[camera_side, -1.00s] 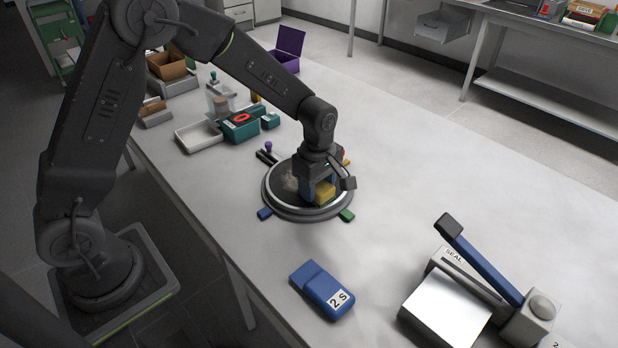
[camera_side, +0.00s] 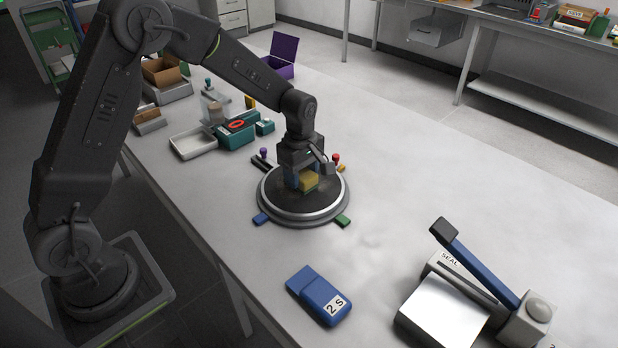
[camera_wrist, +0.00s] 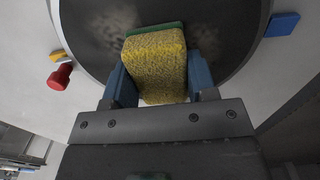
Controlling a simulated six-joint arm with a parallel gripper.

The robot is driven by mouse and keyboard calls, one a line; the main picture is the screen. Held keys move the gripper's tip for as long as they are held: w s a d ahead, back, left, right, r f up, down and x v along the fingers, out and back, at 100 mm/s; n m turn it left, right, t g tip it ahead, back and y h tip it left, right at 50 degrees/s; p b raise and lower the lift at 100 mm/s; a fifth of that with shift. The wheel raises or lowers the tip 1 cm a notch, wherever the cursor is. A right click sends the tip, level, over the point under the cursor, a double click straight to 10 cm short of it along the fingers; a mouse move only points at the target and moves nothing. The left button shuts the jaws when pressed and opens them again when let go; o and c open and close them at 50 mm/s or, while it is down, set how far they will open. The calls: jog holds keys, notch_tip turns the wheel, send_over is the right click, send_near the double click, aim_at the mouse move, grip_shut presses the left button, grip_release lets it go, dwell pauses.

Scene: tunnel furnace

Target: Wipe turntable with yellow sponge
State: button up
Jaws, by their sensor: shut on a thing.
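The turntable (camera_side: 275,208) is a dark round disc with a grey rim on the white table. The wrist view shows its dark surface (camera_wrist: 92,40) with dull greyish smudges. The yellow sponge (camera_wrist: 155,68) has a green layer along its far edge. My gripper (camera_wrist: 158,80) is shut on the sponge, with one blue finger on each side of it. In the side view the sponge (camera_side: 309,182) is low over the disc, near its middle. I cannot tell whether it touches the surface.
Blue, green, yellow and red-knobbed (camera_side: 336,157) parts surround the turntable. A white tray (camera_side: 193,143) and a teal box (camera_side: 236,136) stand behind it. A blue block marked "2 S" (camera_side: 318,296) and a sealer with a blue lever (camera_side: 480,265) stand in front.

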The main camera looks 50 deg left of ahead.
aim_at(328, 193)
jog(key=a, duration=0.5)
jog(key=shift+w+a, duration=0.1)
jog(key=shift+w, duration=0.85)
jog(key=shift+w+d, duration=0.15)
jog(key=shift+d, duration=5.55)
jog(key=shift+d+r, duration=0.15)
jog(key=shift+r, duration=0.05)
notch_tip(328, 193, up, 8)
jog(key=shift+f, duration=0.1)
